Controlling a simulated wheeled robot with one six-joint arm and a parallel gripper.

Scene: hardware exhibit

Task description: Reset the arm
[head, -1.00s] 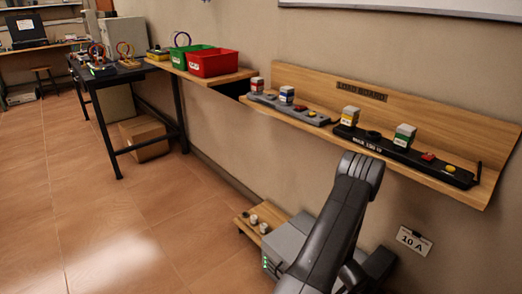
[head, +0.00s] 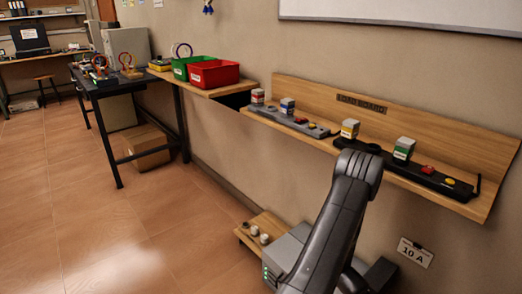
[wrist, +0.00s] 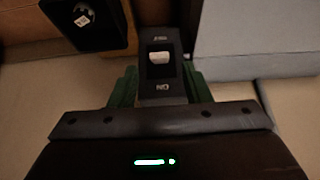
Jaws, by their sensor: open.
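In the wrist view my gripper (wrist: 159,76) is open, with its two green fingers on either side of a dark switch block (wrist: 160,48). The block has a pale rocker and ON/OFF lettering that appears upside down. I cannot tell whether the fingers touch it. In the head view my dark arm (head: 340,215) reaches up in front of the load board shelf (head: 455,140); the gripper itself does not show there.
In the wrist view a black box (wrist: 105,38) is at upper left and a grey box (wrist: 250,38) at right. The head view shows the red bin (head: 214,75), green bin (head: 180,68), a low wooden stand (head: 262,222) and open tiled floor (head: 110,230).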

